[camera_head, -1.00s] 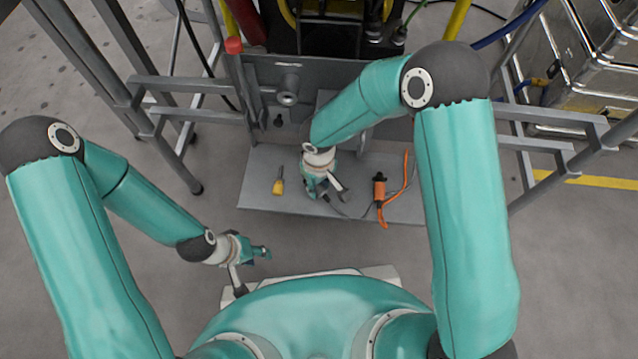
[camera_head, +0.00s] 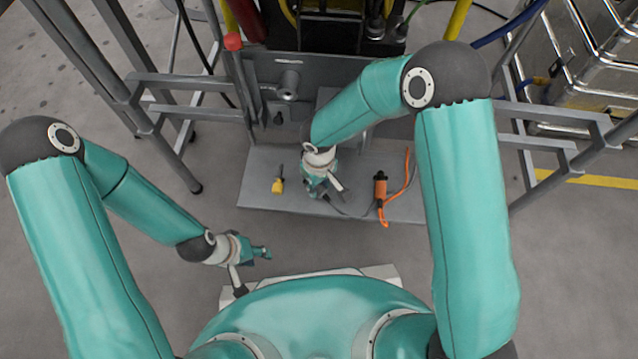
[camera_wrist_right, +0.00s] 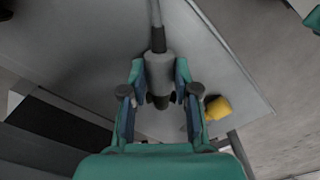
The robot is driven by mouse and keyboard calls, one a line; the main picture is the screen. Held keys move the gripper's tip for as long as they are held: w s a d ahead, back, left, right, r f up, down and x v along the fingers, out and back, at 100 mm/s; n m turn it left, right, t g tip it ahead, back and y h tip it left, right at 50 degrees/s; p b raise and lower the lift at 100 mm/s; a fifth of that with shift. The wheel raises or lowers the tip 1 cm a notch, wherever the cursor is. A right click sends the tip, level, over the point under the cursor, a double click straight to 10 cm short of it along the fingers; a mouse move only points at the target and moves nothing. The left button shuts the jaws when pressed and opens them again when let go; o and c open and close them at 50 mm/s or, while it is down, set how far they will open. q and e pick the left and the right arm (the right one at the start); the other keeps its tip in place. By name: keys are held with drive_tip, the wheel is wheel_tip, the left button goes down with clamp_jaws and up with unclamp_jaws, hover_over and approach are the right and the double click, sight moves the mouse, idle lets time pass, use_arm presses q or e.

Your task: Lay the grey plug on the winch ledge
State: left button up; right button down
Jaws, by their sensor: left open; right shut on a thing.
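The grey plug (camera_wrist_right: 158,70) is gripped between the two fingers of my right gripper (camera_wrist_right: 158,82) in the right wrist view, with its cable running up and away. In the head view my right gripper (camera_head: 322,188) is over the grey winch ledge (camera_head: 255,163), near its middle. The plug is mostly hidden there by the gripper. I cannot tell whether it touches the ledge. The ledge also shows in the right wrist view (camera_wrist_right: 225,75) below the plug. My left gripper (camera_head: 262,252) is open and empty, in front of the ledge and to its left.
A yellow-handled item (camera_head: 278,186) is on the ledge, left of my right gripper; it also shows in the wrist view (camera_wrist_right: 218,107). An orange connector (camera_head: 380,187) with an orange cable lies to the right. Grey frame legs (camera_head: 170,150) flank the ledge. A metal case (camera_head: 590,60) is far right.

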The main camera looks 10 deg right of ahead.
drive_tip(key=c, duration=0.8)
unclamp_jaws()
drive_tip(key=shift+r, duration=0.1)
wheel_tip(320, 180, up, 12)
drive_tip(key=shift+f, duration=0.15)
